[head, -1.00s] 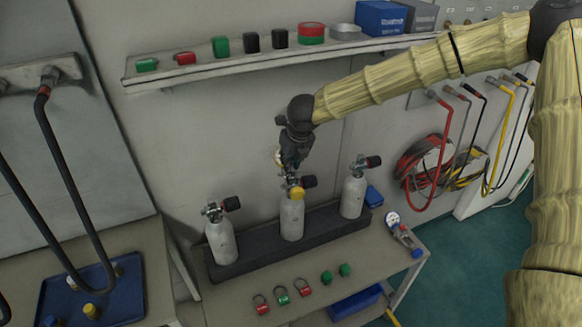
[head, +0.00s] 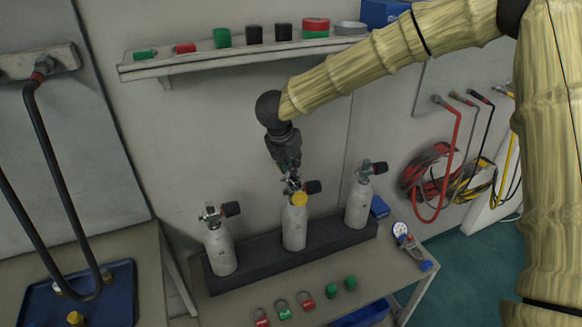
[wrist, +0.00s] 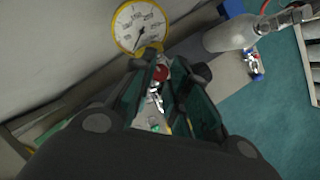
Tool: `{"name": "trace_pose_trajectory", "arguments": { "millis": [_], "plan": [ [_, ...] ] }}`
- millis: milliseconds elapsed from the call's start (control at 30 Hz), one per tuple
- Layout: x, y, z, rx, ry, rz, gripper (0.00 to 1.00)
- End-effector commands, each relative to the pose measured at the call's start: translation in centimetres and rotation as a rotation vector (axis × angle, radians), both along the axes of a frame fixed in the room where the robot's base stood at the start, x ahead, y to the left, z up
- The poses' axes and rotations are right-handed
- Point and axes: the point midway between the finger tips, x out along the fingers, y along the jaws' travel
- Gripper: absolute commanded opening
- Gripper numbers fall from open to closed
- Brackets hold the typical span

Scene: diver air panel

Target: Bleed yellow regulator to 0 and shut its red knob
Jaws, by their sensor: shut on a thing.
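The yellow regulator (head: 299,199) is on the valve of the middle white cylinder (head: 294,230), which stands upright. In the wrist view its yellow-rimmed gauge (wrist: 140,27) has a white dial, with the needle pointing to the lower left. The numbers are too small to read. My gripper (head: 290,170) reaches down from above and behind onto this regulator. In the wrist view a small red knob (wrist: 160,73) sits between the fingertips, and my gripper looks shut on it. Silver fittings (wrist: 155,97) show below the knob, between the fingers. The fingers partly hide the regulator body.
White cylinders with black knobs stand at left (head: 221,250) and right (head: 359,203) in the dark rack (head: 240,272). Tags and green caps lie at the table's front. Hoses (head: 440,170) hang at right.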

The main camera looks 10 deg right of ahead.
Motion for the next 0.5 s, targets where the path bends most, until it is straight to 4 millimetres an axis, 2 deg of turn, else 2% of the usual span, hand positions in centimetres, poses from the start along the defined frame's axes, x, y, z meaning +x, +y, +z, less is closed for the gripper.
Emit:
{"name": "trace_pose_trajectory", "arguments": {
  "millis": [500],
  "plan": [
    [0.09,0.06,0.08,0.001,-0.001,-0.095,0.0]
  ]
}}
